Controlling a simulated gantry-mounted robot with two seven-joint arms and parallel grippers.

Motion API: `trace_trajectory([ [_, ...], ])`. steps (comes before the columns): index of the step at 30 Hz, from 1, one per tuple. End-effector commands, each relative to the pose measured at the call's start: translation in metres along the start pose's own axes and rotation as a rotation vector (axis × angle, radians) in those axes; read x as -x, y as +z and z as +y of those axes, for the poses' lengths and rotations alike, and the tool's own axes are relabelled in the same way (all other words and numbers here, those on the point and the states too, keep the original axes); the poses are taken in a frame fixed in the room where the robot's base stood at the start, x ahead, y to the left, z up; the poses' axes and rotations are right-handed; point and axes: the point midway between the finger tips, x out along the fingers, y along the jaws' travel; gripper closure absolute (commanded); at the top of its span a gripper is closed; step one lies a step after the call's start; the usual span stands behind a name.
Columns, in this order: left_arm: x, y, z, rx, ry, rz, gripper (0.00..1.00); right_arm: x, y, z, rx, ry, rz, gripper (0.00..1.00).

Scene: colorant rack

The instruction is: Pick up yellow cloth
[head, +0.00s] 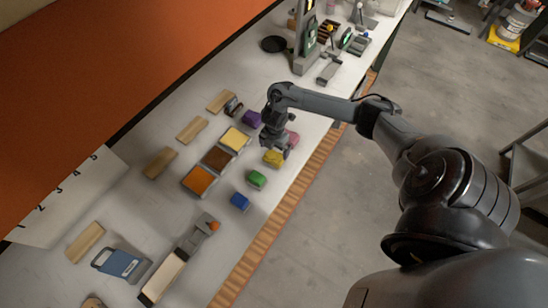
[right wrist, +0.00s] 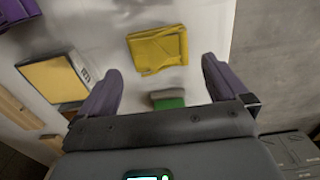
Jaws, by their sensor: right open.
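The yellow cloth (head: 273,158) is a small folded piece lying flat on the white table. It also shows in the right wrist view (right wrist: 157,49), ahead of the fingers. My right gripper (head: 278,146) is over the table just beside and above the cloth, partly covering that area in the head view. The cloth appears apart from the fingers. My left gripper is not in view.
Green (head: 256,180), blue (head: 240,201), pink (head: 292,139) and purple (head: 251,118) cloths lie nearby. Trays with yellow (head: 234,139), brown (head: 217,158) and orange (head: 199,180) contents stand to the left. Wooden blocks (head: 191,130) lie farther left. The table's front edge is close on the right.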

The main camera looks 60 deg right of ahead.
Motion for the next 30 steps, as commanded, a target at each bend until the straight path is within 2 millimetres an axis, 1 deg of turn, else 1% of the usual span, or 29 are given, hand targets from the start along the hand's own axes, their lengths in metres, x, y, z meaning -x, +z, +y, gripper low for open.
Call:
trace_trajectory([
  [8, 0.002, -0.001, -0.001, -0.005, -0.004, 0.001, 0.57, -0.016, -0.001, 0.000, -0.003, -0.001, 0.001, 0.00],
  [15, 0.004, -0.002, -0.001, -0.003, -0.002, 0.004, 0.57, -0.048, -0.001, 0.000, -0.003, -0.001, 0.000, 0.00],
  [18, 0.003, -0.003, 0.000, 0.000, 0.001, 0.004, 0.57, -0.056, 0.000, 0.000, -0.002, -0.001, -0.001, 0.00],
  [21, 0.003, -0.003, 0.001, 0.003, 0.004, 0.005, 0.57, -0.059, 0.000, 0.001, -0.001, 0.001, -0.002, 0.00],
  [27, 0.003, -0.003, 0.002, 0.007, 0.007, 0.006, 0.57, -0.059, 0.000, 0.001, 0.000, 0.001, -0.002, 0.00],
  [28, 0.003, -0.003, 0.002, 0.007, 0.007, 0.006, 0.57, -0.059, 0.000, 0.001, 0.000, 0.001, -0.002, 0.03],
  [30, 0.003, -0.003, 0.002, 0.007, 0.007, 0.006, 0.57, -0.059, 0.000, 0.001, 0.000, 0.001, -0.001, 0.14],
])
